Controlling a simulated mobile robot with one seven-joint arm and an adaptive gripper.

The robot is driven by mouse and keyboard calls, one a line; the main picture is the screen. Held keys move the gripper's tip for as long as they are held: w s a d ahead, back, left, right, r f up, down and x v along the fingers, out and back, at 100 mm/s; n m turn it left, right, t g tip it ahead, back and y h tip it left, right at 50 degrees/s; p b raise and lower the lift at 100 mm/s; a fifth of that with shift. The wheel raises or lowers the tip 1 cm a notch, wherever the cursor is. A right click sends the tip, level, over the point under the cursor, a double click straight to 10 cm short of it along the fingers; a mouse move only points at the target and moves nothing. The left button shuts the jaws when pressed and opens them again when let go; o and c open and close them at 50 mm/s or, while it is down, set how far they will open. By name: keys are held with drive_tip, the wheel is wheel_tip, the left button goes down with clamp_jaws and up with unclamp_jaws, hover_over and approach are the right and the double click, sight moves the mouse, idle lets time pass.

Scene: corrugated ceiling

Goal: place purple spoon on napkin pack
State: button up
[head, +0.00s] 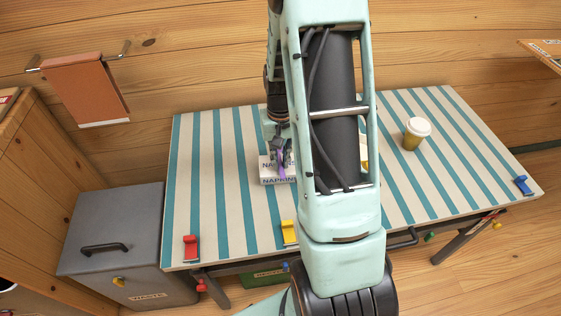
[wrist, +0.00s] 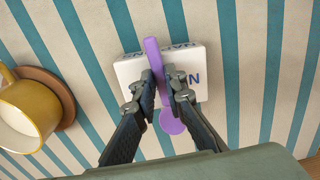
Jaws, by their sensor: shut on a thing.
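The purple spoon (wrist: 153,52) is between the fingers of my gripper (wrist: 163,88), which is shut on it. In the wrist view its handle points up and its round end shows below the fingertips. The white napkin pack (wrist: 131,68) lies on the striped table directly behind the spoon in that view. In the head view the napkin pack (head: 268,175) is left of my arm, with my gripper (head: 281,165) and the spoon over it. I cannot tell whether the spoon touches the pack. My arm hides part of the table.
A mustard cup with a white lid (head: 413,135) stands right of my arm. A yellow mug (wrist: 30,105) is by a brown round piece (wrist: 55,90) in the wrist view. Red (head: 191,248), yellow (head: 289,232) and blue (head: 522,185) clamps sit at the table edges. A grey waste bin (head: 115,240) stands left.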

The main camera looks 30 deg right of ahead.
sight(281, 165)
drive_tip(key=shift+f, duration=0.4)
drive_tip(key=shift+f, duration=0.1)
drive_tip(key=shift+f, duration=0.15)
drive_tip(key=o, duration=0.8)
drive_tip(key=shift+c, duration=0.2)
drive_tip(key=shift+r, duration=0.2)
wheel_tip(281, 165, up, 12)
drive_tip(key=p, duration=0.1)
drive_tip(key=shift+s, duration=0.1)
